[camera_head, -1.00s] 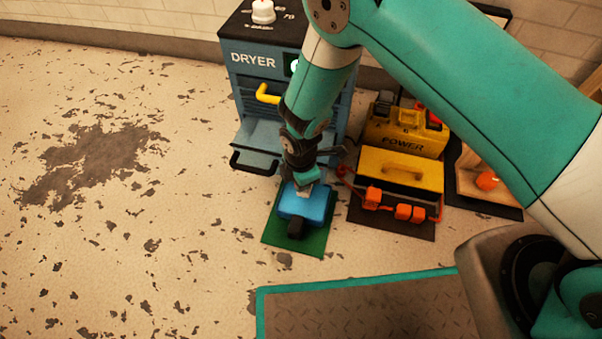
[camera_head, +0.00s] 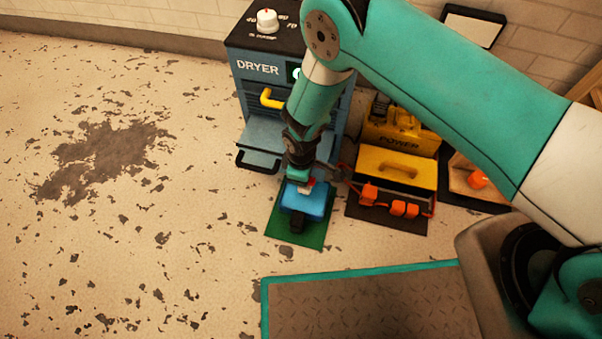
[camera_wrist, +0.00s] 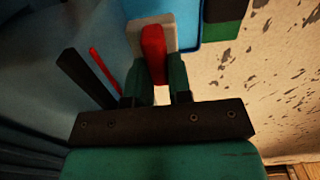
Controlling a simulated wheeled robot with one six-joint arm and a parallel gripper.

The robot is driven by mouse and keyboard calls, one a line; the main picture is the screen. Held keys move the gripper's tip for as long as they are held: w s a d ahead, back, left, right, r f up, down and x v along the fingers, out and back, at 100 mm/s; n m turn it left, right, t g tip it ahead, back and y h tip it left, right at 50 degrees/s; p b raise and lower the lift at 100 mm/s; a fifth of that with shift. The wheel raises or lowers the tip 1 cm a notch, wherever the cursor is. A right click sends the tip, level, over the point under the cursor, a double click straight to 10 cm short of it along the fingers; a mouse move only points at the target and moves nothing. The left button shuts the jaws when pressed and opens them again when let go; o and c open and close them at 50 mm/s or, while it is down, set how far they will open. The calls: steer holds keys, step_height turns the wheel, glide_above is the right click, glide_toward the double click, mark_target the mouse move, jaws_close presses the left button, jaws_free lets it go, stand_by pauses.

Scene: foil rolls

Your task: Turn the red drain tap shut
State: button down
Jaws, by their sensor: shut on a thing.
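The red drain tap (camera_wrist: 154,56) sits in front of a pale square plate (camera_wrist: 170,34) on the blue box. My gripper (camera_wrist: 159,80) has a teal finger on each side of the tap and is shut on it. In the head view, the blue box (camera_head: 308,204) rests on a green mat (camera_head: 312,237), with a dark knob-like part (camera_head: 297,222) at its near side. My gripper (camera_head: 302,180) points down at the top of the box. A bit of red from the tap (camera_head: 312,183) shows beside the fingers. The tap's exact angle is hard to tell.
The dryer (camera_head: 258,70) stands close behind my gripper, with a yellow handle (camera_head: 271,98) and a protruding front ledge. The yellow power unit (camera_head: 397,165) with orange plugs is close on the right. Open floor (camera_head: 190,235) lies to the left.

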stand_by(0.4)
steer(key=c, duration=1)
jaws_free()
steer(key=shift+c, duration=0.2)
steer(key=shift+r, duration=0.1)
step_height(320, 180, up, 17)
steer(key=p, duration=0.8)
steer(key=shift+r, duration=0.1)
